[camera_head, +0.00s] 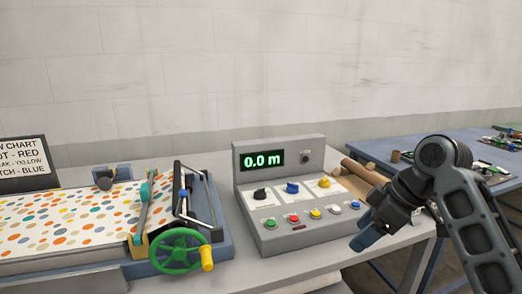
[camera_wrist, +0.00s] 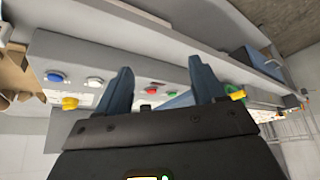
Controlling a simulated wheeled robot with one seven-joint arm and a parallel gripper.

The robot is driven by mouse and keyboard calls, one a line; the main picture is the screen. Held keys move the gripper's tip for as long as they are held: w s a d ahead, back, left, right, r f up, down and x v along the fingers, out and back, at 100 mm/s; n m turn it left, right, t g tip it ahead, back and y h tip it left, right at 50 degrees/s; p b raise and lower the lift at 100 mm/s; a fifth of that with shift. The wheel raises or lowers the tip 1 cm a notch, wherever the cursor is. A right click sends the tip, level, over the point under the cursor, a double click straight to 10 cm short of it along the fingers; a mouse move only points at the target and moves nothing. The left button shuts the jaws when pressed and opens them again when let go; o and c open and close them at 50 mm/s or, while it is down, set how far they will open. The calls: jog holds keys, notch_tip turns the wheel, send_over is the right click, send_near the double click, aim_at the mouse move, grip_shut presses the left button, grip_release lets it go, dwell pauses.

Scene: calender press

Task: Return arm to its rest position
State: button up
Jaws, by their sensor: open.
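My gripper (camera_head: 368,238) is at the right in the head view, at the end of my dark grey arm, beside the right end of the grey control panel (camera_head: 245,195). In the wrist view the two blue-grey fingers of my gripper (camera_wrist: 165,92) stand apart with nothing held between them. The control panel (camera_wrist: 65,50) shows behind the fingers there, with its coloured buttons in view. The panel's display (camera_head: 263,160) reads 0.0 m.
A calender press with a green handwheel (camera_head: 180,251) and dotted sheet (camera_head: 65,222) stands at the left. A dark chart sign (camera_head: 22,163) is behind it. Brown rolls (camera_head: 363,171) lie right of the panel. A blue table (camera_head: 450,150) stands at the right.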

jog(key=s+a+f+m+t+y, duration=0.1)
jog(key=s+a+f+m+t, duration=0.15)
jog(key=a+f, duration=0.45)
jog(key=s+a+f+m+t+h, duration=0.1)
jog(key=s+f+m+t, duration=0.25)
jog(key=s+f, duration=0.4)
jog(key=s+a+f+m+t+h, duration=0.15)
jog(key=s+f+m, duration=0.3)
jog(key=s, duration=0.55)
jog(key=s+d+r+t+h, duration=0.1)
jog(key=s+d+r, duration=0.2)
jog(key=s, duration=0.6)
jog(key=s+d+r+m+t+h, duration=0.1)
jog(key=s+r, duration=0.4)
jog(key=s, duration=0.5)
jog(key=s+d+r+t+h, duration=0.1)
jog(key=s+d+r+t, duration=0.1)
jog(key=s+d+r, duration=0.3)
jog(key=s, duration=0.4)
jog(key=shift+s+d+t, duration=0.2)
jog(key=shift+s+t, duration=0.05)
jog(key=shift+t, duration=0.1)
jog(key=shift+f, duration=0.1)
jog(key=shift+c, duration=0.3)
